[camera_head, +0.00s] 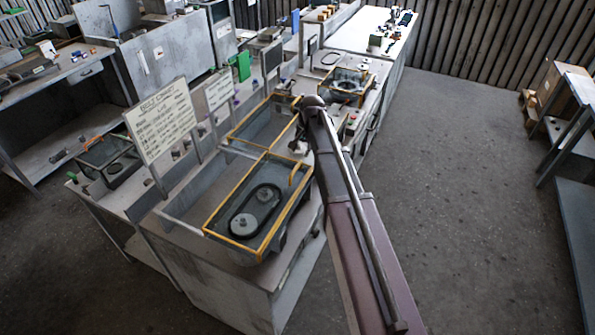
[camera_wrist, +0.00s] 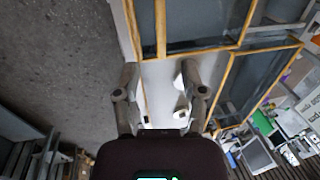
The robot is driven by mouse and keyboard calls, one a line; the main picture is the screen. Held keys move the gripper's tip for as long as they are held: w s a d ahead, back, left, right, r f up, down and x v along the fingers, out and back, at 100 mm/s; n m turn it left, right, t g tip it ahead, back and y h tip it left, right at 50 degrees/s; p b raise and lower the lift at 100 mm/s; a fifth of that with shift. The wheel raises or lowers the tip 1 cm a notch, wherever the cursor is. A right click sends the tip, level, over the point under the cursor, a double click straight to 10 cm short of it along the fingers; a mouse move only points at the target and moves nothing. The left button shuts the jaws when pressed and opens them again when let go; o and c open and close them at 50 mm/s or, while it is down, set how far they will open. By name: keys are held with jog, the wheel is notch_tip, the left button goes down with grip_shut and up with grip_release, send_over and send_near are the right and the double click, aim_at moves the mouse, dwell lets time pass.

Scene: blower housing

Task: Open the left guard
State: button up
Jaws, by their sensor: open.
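A clear guard with a yellow frame (camera_head: 209,217) lies closed over a belt and two pulleys at the near end of the bench. It has an orange handle (camera_head: 297,176) at its right side. A second yellow-framed guard (camera_head: 243,122) lies behind it. Which of them is the left guard I cannot tell for sure. My gripper (camera_head: 300,146) is beside the right side of these guards, partly hidden by my arm. In the wrist view my gripper (camera_wrist: 158,72) is open and empty, its fingers over a pale strip near yellow frame edges. No contact shows.
A smaller yellow-framed box (camera_head: 345,84) with a round part stands farther back. A white sign (camera_head: 161,121) stands upright on the bench's left. Bare floor (camera_head: 455,190) lies right of the bench. Shelving with cardboard boxes (camera_head: 552,85) stands at the far right.

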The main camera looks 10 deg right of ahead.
aim_at(296, 168)
jog(key=shift+w+a+f+b, duration=0.2)
jog(key=shift+a+f+b, duration=0.05)
jog(key=shift+f+b, duration=1.2)
jog(key=shift+w+a+f+b, duration=0.15)
jog(key=shift+a+f+b, duration=0.1)
jog(key=shift+f+b, duration=1.15)
jog(key=shift+w+a+f+b, duration=0.2)
jog(key=shift+a+f+b, duration=0.05)
jog(key=shift+f+b, duration=1.2)
jog(key=shift+f, duration=0.15)
grip_shut()
jog(key=shift+d, duration=0.3)
jog(key=shift+a, duration=0.25)
jog(key=shift+w, duration=0.15)
